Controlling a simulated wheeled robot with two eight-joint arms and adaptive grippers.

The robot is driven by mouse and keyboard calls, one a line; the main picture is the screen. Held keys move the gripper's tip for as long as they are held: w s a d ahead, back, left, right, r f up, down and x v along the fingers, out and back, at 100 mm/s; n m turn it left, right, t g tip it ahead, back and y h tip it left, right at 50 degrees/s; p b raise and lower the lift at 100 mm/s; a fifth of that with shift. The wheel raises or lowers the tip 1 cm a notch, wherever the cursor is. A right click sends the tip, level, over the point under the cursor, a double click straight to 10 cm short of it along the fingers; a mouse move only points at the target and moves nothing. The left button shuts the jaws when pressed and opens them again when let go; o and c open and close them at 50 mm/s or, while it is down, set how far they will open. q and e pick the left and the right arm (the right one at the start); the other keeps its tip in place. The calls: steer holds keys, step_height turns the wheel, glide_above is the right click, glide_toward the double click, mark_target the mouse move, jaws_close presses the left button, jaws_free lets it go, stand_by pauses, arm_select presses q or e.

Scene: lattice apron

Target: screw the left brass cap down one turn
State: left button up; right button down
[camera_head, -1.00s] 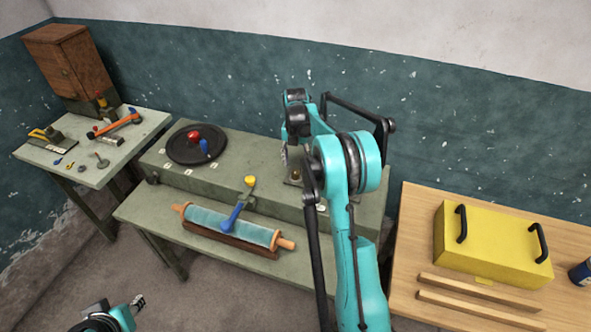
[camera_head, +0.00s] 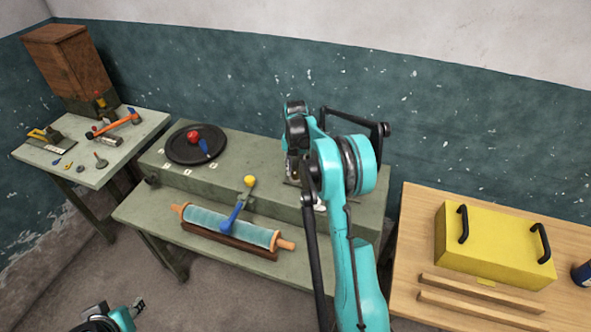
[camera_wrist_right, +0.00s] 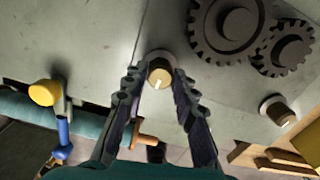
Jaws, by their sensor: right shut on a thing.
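The left brass cap (camera_wrist_right: 160,74) shows in the right wrist view, with a white mark on its face. My right gripper (camera_wrist_right: 161,80) has one finger on each side of it and is shut on it. In the head view the right gripper (camera_head: 292,172) is at the raised step of the green bench, and its own links hide the cap. A second brass cap (camera_wrist_right: 281,112) sits further right in the wrist view, apart from the gripper. My left gripper (camera_head: 138,304) is at the bottom left of the head view, away from the bench; its opening is too small to judge.
Two dark gears (camera_wrist_right: 230,24) lie close to the caps. A lever with a yellow knob (camera_head: 250,181) and a teal roller (camera_head: 228,227) are at the bench front. A black disc (camera_head: 180,150) lies on the bench top. A yellow box (camera_head: 490,245) stands on the wooden table.

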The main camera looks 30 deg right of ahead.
steer(key=shift+m, duration=0.4)
